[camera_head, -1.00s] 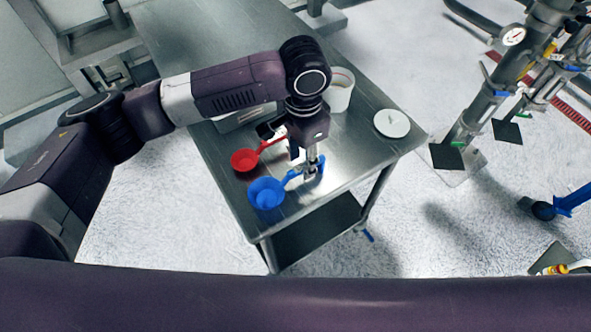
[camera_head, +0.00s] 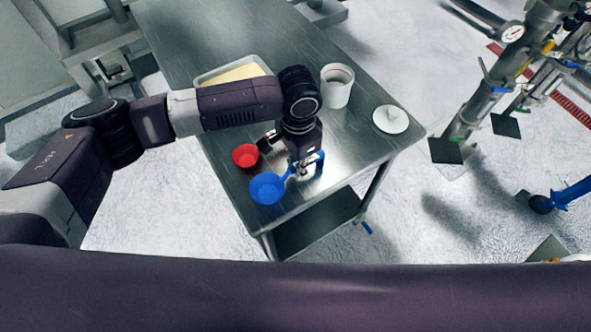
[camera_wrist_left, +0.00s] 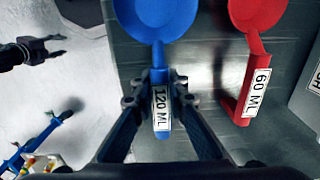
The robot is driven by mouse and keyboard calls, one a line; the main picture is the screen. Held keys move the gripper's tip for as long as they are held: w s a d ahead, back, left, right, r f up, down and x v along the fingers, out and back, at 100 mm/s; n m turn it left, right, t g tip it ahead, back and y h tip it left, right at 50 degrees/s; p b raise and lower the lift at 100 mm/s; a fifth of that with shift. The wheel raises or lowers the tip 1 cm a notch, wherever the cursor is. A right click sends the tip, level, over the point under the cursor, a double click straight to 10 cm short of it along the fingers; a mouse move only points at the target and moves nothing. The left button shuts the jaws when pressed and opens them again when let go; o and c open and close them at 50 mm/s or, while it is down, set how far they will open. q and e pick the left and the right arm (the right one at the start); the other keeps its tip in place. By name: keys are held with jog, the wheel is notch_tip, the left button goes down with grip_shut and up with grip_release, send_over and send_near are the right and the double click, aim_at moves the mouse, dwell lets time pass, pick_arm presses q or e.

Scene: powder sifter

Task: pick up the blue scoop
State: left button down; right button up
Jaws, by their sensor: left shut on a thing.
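The blue scoop (camera_head: 267,189) is near the front left corner of the metal table (camera_head: 345,160). Its handle, labelled 120 ML, runs between the fingers of my left gripper (camera_head: 301,174). In the left wrist view the fingers (camera_wrist_left: 162,125) are shut on the handle, and the blue bowl (camera_wrist_left: 158,14) extends beyond them, cut off at the top. I cannot tell whether the scoop touches the table. A black gripper (camera_wrist_left: 40,50), apparently my right, shows at the left of the wrist view, away from the scoop; its jaw state is unclear.
A red scoop (camera_head: 245,155) labelled 60 ML lies close beside the blue one. A tray (camera_head: 205,78) with pale contents, a white cup (camera_head: 337,88) and a white lid (camera_head: 390,120) are farther back. Metal pipework (camera_head: 490,90) stands on the floor to the right.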

pick_arm(q)
jog(key=shift+r, duration=0.1)
jog(key=shift+r, duration=0.45)
notch_tip(320, 180, up, 19)
jog(key=b, duration=0.3)
jog(key=shift+b, duration=0.4)
dwell(1.1)
dwell(0.4)
